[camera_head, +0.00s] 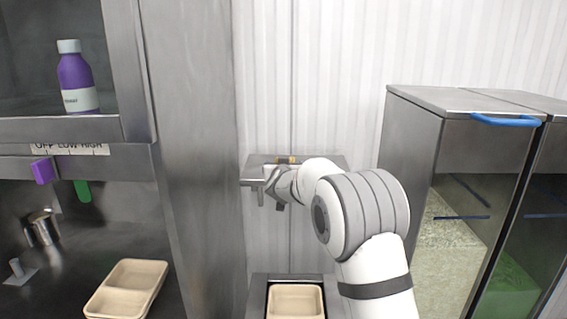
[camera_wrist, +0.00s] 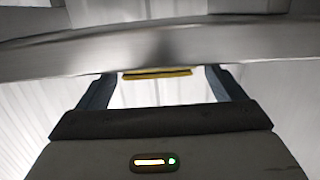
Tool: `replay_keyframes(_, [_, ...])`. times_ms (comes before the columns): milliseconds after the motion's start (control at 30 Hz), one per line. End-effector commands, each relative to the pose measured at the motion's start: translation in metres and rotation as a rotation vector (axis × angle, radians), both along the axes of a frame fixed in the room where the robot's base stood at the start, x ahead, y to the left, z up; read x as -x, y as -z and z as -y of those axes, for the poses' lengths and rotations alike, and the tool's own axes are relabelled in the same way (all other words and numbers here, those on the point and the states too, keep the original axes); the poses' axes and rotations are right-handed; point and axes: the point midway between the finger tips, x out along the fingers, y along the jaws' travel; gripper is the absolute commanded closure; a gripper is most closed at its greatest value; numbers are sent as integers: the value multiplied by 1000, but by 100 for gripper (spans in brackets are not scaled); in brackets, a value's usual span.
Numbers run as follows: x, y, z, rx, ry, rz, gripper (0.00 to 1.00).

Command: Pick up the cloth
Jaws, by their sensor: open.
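A small yellow strip (camera_head: 287,160), perhaps the edge of the cloth, shows at a metal shelf (camera_head: 325,159) on the back wall. In the wrist view the yellow strip (camera_wrist: 157,72) has a dark line along it and lies between the fingers, below a grey metal edge; most of it is hidden or seen edge-on. My gripper (camera_head: 262,184) is in front of the shelf, near its left part. In the wrist view my gripper (camera_wrist: 158,88) is open, with one finger on each side of the strip and nothing clamped. I cannot tell whether they touch.
A metal pillar (camera_head: 195,150) stands left of my arm. A purple bottle (camera_head: 77,80) is on the upper left shelf. Beige trays (camera_head: 127,289) (camera_head: 296,302) sit low down. Metal bins (camera_head: 412,130) with a blue handle (camera_head: 506,120) stand at right.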

Motion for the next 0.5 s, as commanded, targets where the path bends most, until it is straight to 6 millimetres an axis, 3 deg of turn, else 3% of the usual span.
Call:
replay_keyframes(200, [-26,2,1,0,0,-1,11])
replay_keyframes(500, [-29,4,0,0,-1,-1,11])
